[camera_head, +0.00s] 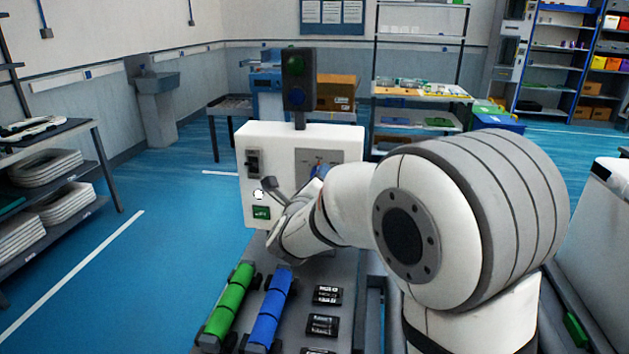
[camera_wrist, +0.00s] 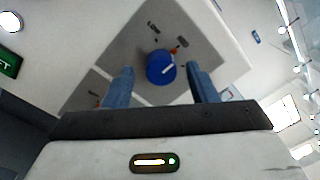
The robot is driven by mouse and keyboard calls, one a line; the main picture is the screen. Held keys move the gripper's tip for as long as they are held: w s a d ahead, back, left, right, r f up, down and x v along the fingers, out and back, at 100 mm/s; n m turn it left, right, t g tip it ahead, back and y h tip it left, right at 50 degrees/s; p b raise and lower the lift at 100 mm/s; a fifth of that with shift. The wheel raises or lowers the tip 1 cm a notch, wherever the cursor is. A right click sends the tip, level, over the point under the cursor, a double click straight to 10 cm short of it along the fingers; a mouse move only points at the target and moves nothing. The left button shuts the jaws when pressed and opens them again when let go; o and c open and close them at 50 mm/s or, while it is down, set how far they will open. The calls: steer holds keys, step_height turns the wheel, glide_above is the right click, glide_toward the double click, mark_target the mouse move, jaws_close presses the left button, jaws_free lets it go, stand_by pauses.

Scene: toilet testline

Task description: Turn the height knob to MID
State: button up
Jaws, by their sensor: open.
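The height knob (camera_wrist: 158,61) is a round blue knob with a short white mark, on a grey plate (camera_wrist: 120,45) of the white control box (camera_head: 262,140). In the wrist view the panel appears rotated, and the mark points to the right and slightly up. Small dark labels sit around the knob, too small to read. My gripper (camera_wrist: 159,70) is open, with one blue finger on each side of the knob. A gap shows between each finger and the knob, and I cannot tell how far the fingertips are from the plate. In the head view my arm partly hides the plate.
A dark lever switch (camera_head: 253,163) and a green sign (camera_head: 261,213) are on the box's left side. A signal post (camera_head: 298,80) stands above it. Green (camera_head: 231,300) and blue (camera_head: 270,310) rollers and black blocks (camera_head: 323,325) lie on the bench in front.

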steer(key=v, duration=0.7)
steer(key=shift+s, duration=0.1)
steer(key=s+d+f+m+g+h+p, duration=0.1)
steer(key=s+d+f+m+g+h, duration=0.15)
steer(key=s+d+m+g, duration=0.6)
steer(key=s+d+f+m+g+h+p, duration=0.1)
steer(key=s+d+m+g+h+p, duration=0.2)
steer(key=d+m, duration=1)
steer(key=s+a+f+m+g+y, duration=0.1)
steer(key=s+a+m+g+y, duration=0.1)
steer(key=s+m, duration=0.5)
steer(key=s+a+f+m+g+y+p, duration=0.1)
steer(key=s+a+m+y, duration=0.3)
steer(key=m, duration=1.1)
steer(key=s+g+y, duration=0.1)
steer(key=s+y, duration=0.2)
steer(key=shift+s+a, duration=0.3)
steer(key=shift+s, duration=0.05)
steer(key=shift+f, duration=0.1)
